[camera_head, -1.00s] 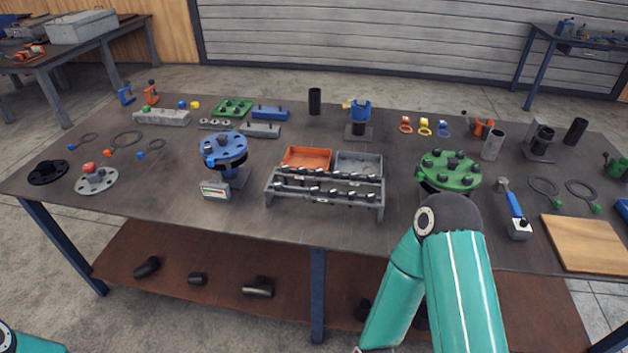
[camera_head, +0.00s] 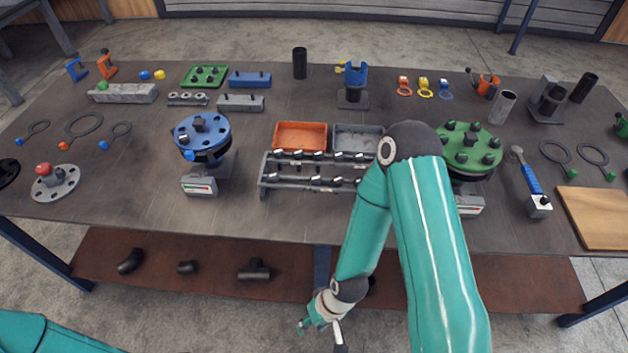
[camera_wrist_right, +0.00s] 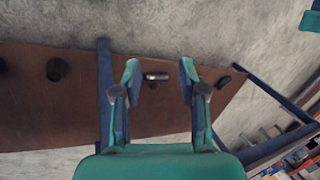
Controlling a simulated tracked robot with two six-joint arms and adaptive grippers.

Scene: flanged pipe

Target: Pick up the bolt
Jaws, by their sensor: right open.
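Several bolts (camera_head: 316,181) with dark heads stand in two rows in a grey rack (camera_head: 263,186) at the middle front of the table, in the head view. My right upper arm covers the rack's right end. My right gripper (camera_wrist_right: 159,72) is open in the right wrist view, with nothing between its two teal fingers. It faces the brown lower shelf, and no bolt shows in that view. In the head view my right wrist hangs low in front of the table's front edge, well below the rack; its fingers are hard to make out there. My left gripper is out of frame.
An orange bin (camera_head: 300,136) and a grey bin (camera_head: 357,138) sit behind the bolts. A blue flange (camera_head: 202,130) stands left, a green flange (camera_head: 470,146) right. The lower shelf (camera_head: 205,255) holds dark pipe fittings. The table's front edge lies between my right wrist and the rack.

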